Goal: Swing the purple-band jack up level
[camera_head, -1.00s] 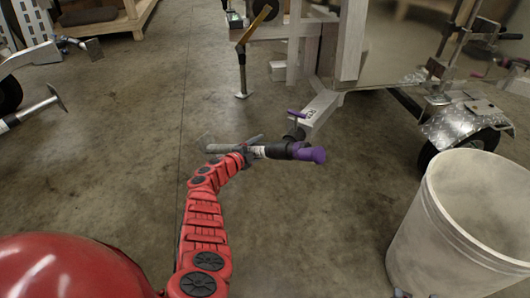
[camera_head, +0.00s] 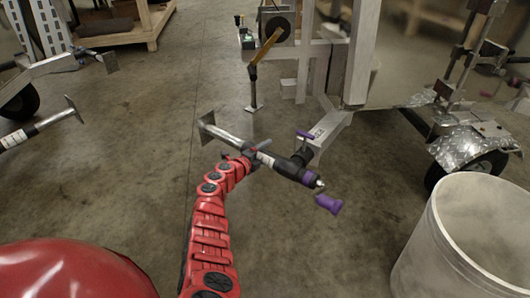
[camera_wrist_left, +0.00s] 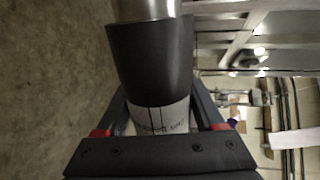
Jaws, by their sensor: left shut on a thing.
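The purple-band jack (camera_head: 272,160) is a grey and black tube with a flat foot plate (camera_head: 207,126) at its upper-left end. It slants down to the right in the head view, beside the trailer's pale frame (camera_head: 333,128). A purple grip (camera_head: 328,204) shows just beyond its lower-right end, with a visible gap. A purple T-handle (camera_head: 304,135) sits above the black mount. My left gripper (camera_head: 252,152) is shut around the tube at its white label. In the left wrist view, the dark tube and label (camera_wrist_left: 160,119) lie between the fingers. My right gripper is out of view.
A white bucket (camera_head: 455,235) stands at the lower right. A trailer wheel with a checker-plate fender (camera_head: 462,141) is behind it. Another jack (camera_head: 45,127) reaches in at the left. A brown-topped post with a foot (camera_head: 258,75) stands behind. Open concrete floor lies left of centre.

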